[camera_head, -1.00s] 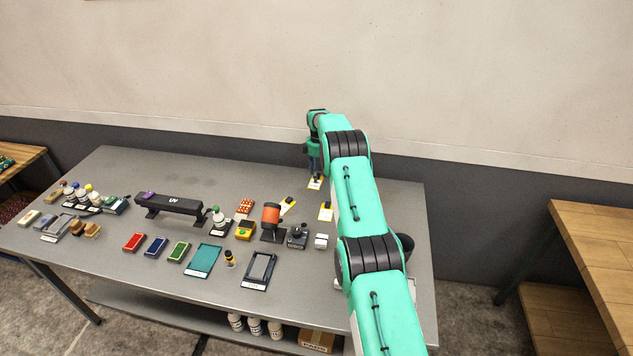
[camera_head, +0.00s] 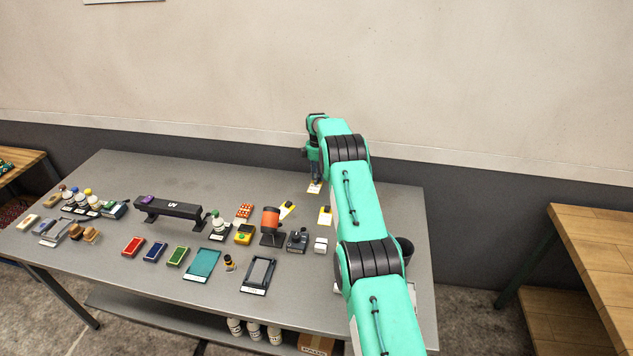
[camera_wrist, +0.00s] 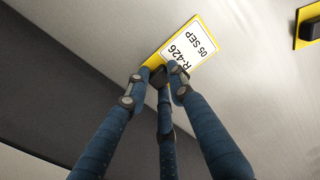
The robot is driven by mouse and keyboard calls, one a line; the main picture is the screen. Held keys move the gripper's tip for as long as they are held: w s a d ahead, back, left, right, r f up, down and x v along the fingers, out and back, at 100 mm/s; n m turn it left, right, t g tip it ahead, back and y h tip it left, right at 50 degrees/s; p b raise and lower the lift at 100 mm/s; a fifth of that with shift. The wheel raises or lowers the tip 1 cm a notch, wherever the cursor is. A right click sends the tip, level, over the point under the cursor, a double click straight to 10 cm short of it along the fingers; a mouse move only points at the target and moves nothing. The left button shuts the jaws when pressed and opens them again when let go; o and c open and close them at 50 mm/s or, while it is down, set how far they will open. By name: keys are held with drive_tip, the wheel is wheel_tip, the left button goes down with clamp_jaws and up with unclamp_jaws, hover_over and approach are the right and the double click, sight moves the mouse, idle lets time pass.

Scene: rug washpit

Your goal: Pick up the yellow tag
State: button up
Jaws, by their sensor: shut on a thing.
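The yellow tag (camera_wrist: 207,34) has a white label reading "R-426 05 SEP" and shows in the wrist view between and beyond my fingertips. My gripper (camera_wrist: 163,78) is shut on the near end of the tag, where a dark part sits partly hidden by the fingers. In the head view the tag (camera_head: 314,188) is at the back right of the grey table, just below my gripper (camera_head: 315,180). I cannot tell whether the tag is clear of the table top.
Another yellow tag (camera_head: 325,216) lies nearer on the table, and a further one (camera_head: 287,210) lies to its left. An orange device on a stand (camera_head: 271,222) and a black bench (camera_head: 172,208) stand further left. The wall is close behind my gripper.

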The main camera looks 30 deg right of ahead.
drive_tip(key=shift+r, duration=0.1)
drive_tip(key=shift+r, duration=1.65)
drive_tip(key=shift+s+r, duration=0.1)
drive_tip(key=shift+s, duration=0.05)
drive_tip(key=shift+s+a+r+p, duration=0.2)
drive_tip(key=shift+s+a, duration=0.95)
drive_tip(key=shift+s, duration=1.2)
drive_tip(key=shift+s+a+r+p, duration=0.25)
drive_tip(key=shift+s+a, duration=0.9)
drive_tip(key=shift+s, duration=1.2)
drive_tip(key=shift+s+a+r+p, duration=0.2)
drive_tip(key=shift+s+a, duration=0.95)
drive_tip(key=shift+s, duration=1.2)
drive_tip(key=shift+s, duration=0.1)
